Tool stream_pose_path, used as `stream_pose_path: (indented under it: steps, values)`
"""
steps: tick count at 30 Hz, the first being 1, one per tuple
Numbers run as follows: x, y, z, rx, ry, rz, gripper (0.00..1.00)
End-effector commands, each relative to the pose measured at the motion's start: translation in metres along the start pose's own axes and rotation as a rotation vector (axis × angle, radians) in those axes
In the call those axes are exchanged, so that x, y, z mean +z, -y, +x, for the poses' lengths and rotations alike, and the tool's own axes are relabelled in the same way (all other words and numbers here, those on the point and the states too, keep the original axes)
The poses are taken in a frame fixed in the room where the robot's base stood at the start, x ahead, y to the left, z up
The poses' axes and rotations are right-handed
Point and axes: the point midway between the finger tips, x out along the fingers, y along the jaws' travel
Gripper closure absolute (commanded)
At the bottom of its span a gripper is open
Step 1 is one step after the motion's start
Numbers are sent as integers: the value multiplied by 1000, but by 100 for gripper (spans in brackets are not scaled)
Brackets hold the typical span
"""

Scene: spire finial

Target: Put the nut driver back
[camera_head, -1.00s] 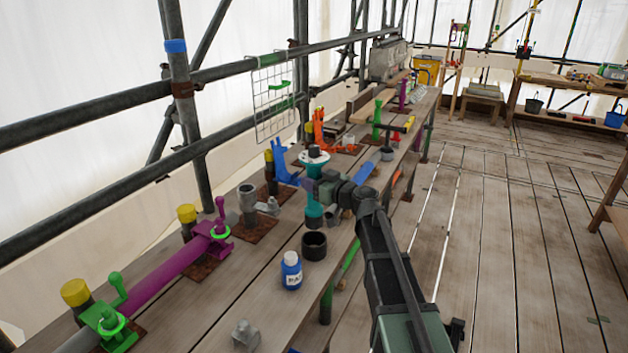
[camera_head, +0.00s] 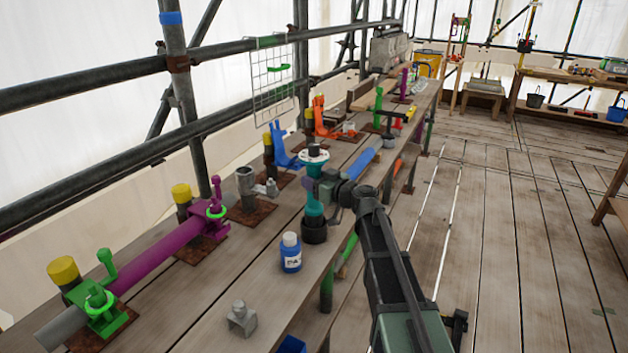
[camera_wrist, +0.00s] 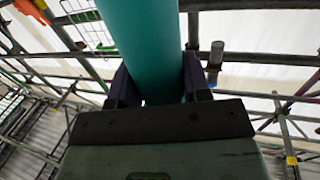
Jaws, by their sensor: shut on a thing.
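The nut driver (camera_head: 314,208) is a thick teal upright tool with a wide flange and a dark top. My gripper (camera_head: 318,187) is shut around its middle. In the wrist view the teal body (camera_wrist: 138,45) fills the space between the two dark fingers of my gripper (camera_wrist: 152,88). A black round cup (camera_head: 314,234) stands on the bench directly below. The tool's lower end meets the cup's mouth in the head view; how far it is inside cannot be told.
A blue bottle with a white cap (camera_head: 290,254) stands close in front of the cup. A grey block (camera_head: 241,318) lies nearer. Blue (camera_head: 283,150) and orange (camera_head: 321,122) brackets stand behind. A purple tube (camera_head: 160,252) lies along the left. Bare planks lie between the tube and bottle.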

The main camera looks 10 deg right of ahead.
Motion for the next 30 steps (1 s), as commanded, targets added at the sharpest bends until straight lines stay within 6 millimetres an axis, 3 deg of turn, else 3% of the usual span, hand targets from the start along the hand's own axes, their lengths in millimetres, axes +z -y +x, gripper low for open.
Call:
stream_pose_path:
  steps: [15, 28, 29, 30]
  values:
    - [45, 0, 1, 0, -1, 1, 100]
    - [49, 0, 2, 0, -1, 1, 100]
    - [49, 0, 2, 0, -1, 1, 55]
    - [49, 0, 2, 0, -1, 1, 49]
